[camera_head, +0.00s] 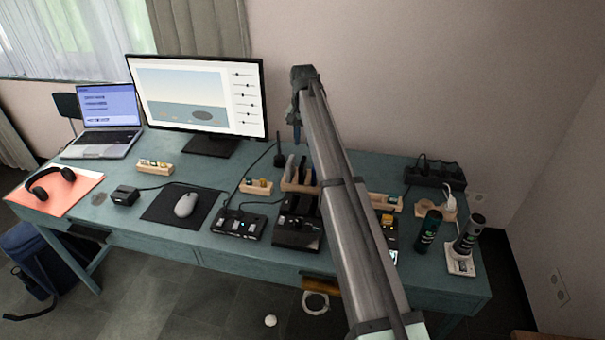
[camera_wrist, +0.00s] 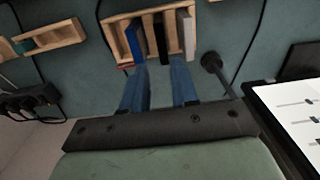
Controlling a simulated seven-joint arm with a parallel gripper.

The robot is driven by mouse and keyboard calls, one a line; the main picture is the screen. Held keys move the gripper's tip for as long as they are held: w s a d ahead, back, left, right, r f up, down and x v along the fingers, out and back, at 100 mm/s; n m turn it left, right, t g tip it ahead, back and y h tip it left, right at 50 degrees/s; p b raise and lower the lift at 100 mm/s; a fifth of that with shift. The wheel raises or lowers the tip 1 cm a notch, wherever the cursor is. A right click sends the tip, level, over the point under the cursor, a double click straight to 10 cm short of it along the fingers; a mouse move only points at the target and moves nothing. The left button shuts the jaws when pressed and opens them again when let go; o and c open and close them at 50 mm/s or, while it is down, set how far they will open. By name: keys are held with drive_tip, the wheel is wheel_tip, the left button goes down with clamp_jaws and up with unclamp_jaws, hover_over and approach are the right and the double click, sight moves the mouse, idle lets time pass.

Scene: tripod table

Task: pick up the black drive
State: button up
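A wooden rack (camera_wrist: 117,47) holds a blue drive (camera_wrist: 135,42), a black drive (camera_wrist: 161,38) and a grey-white drive (camera_wrist: 186,33), side by side and upright in its slots. The black drive is the middle one. My gripper (camera_wrist: 160,72) is open and empty, its two blue fingers apart. In the wrist view the black drive lies in line with the gap between the fingertips, beyond them. In the head view my gripper (camera_head: 297,122) hangs above the table, and the rack (camera_head: 299,186) stands below it, partly beside my arm.
The monitor (camera_head: 198,96) stands left of the rack. A small black stand (camera_head: 279,156) is next to the rack, also seen in the wrist view (camera_wrist: 211,61). Black devices (camera_head: 238,223) lie in front. Other wooden holders (camera_head: 256,187), a power strip (camera_head: 435,172) and cans (camera_head: 429,228) stand around.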

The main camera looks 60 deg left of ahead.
sight(303, 162)
wheel_tip(303, 162, down, 12)
drive_tip(key=shift+a+r, duration=0.1)
idle(0.5)
clamp_jaws()
